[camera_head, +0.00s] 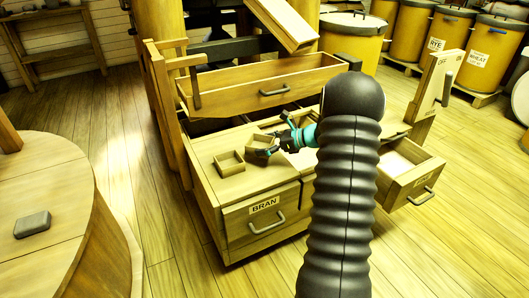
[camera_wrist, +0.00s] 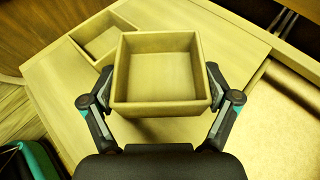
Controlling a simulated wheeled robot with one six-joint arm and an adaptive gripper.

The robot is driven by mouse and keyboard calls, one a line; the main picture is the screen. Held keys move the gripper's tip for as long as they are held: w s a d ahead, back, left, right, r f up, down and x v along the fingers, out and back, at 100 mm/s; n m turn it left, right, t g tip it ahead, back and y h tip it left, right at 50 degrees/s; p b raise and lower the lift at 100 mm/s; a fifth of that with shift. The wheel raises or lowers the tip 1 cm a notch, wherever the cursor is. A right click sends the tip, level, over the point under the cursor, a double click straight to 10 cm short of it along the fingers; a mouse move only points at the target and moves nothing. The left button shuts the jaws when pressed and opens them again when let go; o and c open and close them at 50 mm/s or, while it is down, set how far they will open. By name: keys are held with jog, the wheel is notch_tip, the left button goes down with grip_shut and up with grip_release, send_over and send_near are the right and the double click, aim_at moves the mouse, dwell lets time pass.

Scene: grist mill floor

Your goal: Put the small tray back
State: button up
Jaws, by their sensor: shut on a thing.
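The small tray (camera_wrist: 160,75) is a square, open, pale wooden box. In the wrist view it sits between the two fingers of my gripper (camera_wrist: 162,98), which is shut on it by its left and right sides. The tray looks empty. In the head view my gripper (camera_head: 266,150) holds the small tray (camera_head: 260,141) just over the wooden cabinet top (camera_head: 262,176). I cannot tell whether the tray touches the top. A second small tray (camera_head: 229,161) rests on the cabinet top to the left; it also shows in the wrist view (camera_wrist: 104,40), behind the held one.
A BRAN drawer (camera_head: 262,221) is shut below the top. Another drawer (camera_head: 412,185) stands open at the right. A wooden trough (camera_head: 262,84) is behind my gripper. A round table (camera_head: 60,185) with a grey block (camera_head: 32,224) is at the left. Barrels (camera_head: 410,30) stand behind.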

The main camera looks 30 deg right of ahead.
jog(key=shift+f, duration=1.6)
jog(key=shift+f, duration=0.15)
jog(key=o, duration=1.4)
jog(key=shift+o, duration=0.2)
